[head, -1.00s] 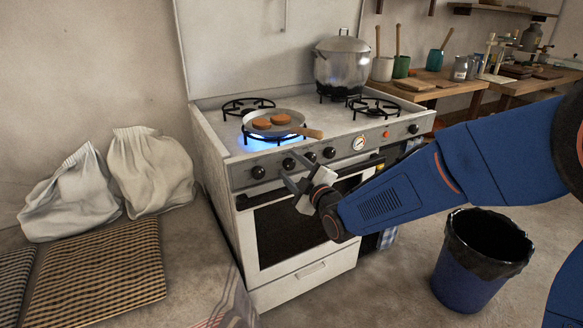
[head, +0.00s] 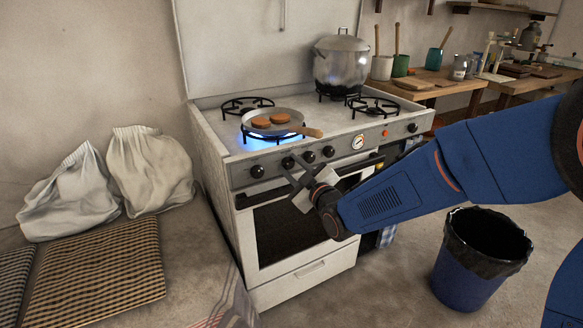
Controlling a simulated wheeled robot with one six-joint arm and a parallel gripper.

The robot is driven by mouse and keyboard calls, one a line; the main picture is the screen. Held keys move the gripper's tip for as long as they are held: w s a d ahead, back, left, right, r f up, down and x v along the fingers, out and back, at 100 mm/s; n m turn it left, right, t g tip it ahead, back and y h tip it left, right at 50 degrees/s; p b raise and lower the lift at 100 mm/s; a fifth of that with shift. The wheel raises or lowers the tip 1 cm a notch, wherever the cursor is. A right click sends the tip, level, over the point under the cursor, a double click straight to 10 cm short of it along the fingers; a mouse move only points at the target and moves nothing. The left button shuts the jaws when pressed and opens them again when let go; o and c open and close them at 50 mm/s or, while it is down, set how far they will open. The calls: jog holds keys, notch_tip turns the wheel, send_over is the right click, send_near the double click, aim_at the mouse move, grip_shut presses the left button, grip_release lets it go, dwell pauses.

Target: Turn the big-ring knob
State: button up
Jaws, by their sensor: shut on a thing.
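The white stove has a row of several black knobs along its front panel (head: 350,158). My gripper (head: 289,167) is at the second knob from the left (head: 287,162), shut on it, with its fingers reaching the panel from the right. The contact is small and partly covered by the fingers. The leftmost knob (head: 257,171) is free, as are the third knob (head: 308,157) and the fourth knob (head: 328,151). I cannot read any marks that tell which is the big-ring knob. A blue flame (head: 262,147) burns under the frying pan (head: 284,118) on the front left burner.
The pan's wooden handle (head: 308,132) sticks out over the stove's front edge, above the gripper. A large steel pot (head: 341,65) stands at the back right. A dark blue bin (head: 480,260) is on the floor at right. A counter with cloth bags (head: 150,172) lies left.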

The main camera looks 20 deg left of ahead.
jog(key=m, duration=0.5)
jog(key=shift+d+m, duration=0.1)
jog(key=shift+m, duration=0.2)
jog(key=shift+w+f+m, duration=0.1)
jog(key=shift+m, duration=2.1)
jog(key=o, duration=1.1)
jog(key=shift+c, duration=0.2)
jog(key=shift+d, duration=0.15)
